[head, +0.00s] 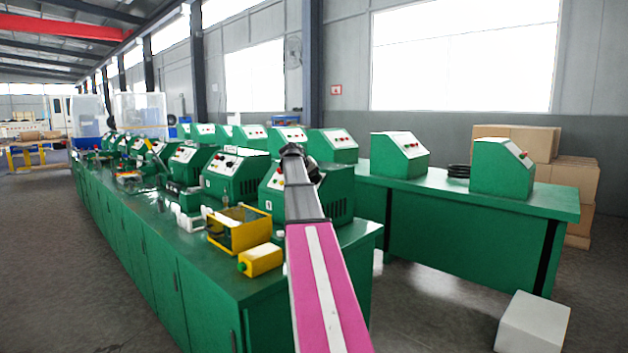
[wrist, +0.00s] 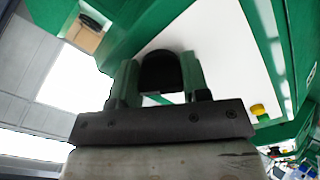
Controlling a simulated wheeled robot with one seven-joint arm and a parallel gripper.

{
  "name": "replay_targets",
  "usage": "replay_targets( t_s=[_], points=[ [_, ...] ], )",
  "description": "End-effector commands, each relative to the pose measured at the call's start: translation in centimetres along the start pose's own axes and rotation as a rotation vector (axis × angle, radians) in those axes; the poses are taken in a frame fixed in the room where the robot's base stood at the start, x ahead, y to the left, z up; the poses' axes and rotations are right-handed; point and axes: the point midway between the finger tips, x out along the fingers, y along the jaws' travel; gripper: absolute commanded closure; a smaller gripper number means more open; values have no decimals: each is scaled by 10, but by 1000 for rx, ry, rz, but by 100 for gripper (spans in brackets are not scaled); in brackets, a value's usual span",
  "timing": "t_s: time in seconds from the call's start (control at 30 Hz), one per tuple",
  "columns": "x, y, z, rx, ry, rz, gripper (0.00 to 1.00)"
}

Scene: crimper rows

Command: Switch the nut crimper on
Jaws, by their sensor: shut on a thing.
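A green crimper housing (head: 337,191) with a sloped white panel stands at the near end of the long bench, partly hidden behind my arm. My gripper (head: 292,152) is at its top front in the head view. In the wrist view the white panel (wrist: 222,60) fills much of the picture. A black rounded knob (wrist: 160,72) on it sits between the two fingers of my gripper (wrist: 158,82), which are shut on it. The knob's setting cannot be read.
Similar green machines, such as one with a white panel (head: 236,175), stand along the bench (head: 205,285). A yellow frame (head: 238,230) and a yellow box (head: 260,260) lie near its front. A white block (head: 533,322) is on the floor at right.

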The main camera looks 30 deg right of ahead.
Motion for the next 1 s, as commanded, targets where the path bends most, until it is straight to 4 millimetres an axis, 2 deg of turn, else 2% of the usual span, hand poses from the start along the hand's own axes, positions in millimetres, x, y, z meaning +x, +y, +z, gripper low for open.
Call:
replay_targets(
  t_s=[0.6,1.0],
  points=[
    [0,-3,-1,583,-1,0,81],
    [0,-4,-2,874,-1,0,81]
  ],
)
